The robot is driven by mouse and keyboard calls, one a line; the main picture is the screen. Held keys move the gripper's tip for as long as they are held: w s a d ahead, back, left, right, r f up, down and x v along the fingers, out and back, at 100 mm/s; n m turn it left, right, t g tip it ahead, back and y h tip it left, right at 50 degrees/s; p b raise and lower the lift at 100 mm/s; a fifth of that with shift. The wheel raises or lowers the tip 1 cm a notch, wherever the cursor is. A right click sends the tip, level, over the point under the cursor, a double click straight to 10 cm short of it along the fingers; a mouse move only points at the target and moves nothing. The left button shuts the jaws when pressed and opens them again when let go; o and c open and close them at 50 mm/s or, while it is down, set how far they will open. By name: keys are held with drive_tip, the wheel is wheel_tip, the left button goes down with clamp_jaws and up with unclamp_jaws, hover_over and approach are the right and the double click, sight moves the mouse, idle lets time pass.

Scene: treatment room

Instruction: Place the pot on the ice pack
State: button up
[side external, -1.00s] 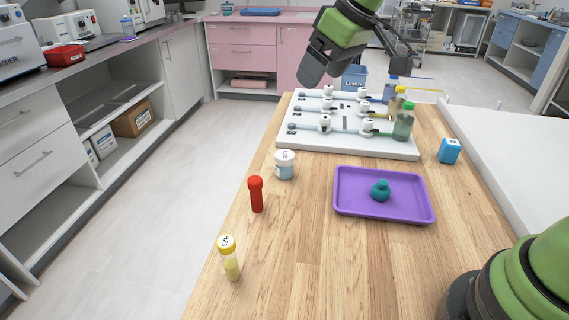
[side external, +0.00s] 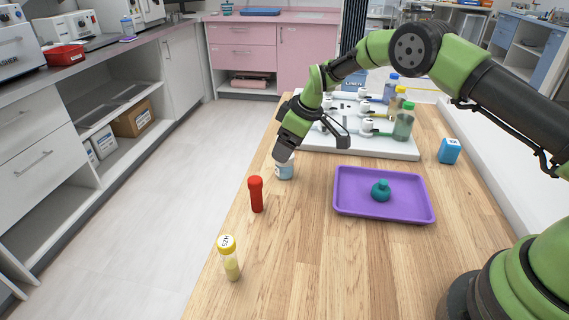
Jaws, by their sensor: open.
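The pot (side external: 284,173) is a small, squat container with a pale blue body, standing upright near the left edge of the wooden table. My gripper (side external: 284,156) is open and points down right over the pot, hiding its white lid. I cannot tell whether the fingers touch it. A small blue block (side external: 449,151) with a pale label stands at the right side of the table. It may be the ice pack, but I cannot tell for sure.
A red-capped tube (side external: 256,195) and a yellow-capped vial (side external: 229,258) stand in front of the pot. A purple tray (side external: 352,208) holds a teal bulb-shaped item (side external: 381,190). Behind is a white rack board (side external: 392,149) with several bottles. The front middle of the table is clear.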

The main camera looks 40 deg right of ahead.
drive_tip(key=shift+s+d+x, duration=0.1)
drive_tip(key=shift+d+x, duration=0.05)
drive_tip(key=shift+x, duration=0.95)
drive_tip(key=shift+s+d+x, duration=0.15)
drive_tip(key=shift+x, duration=0.9)
drive_tip(key=shift+f, duration=0.15)
drive_tip(key=c, duration=1.1)
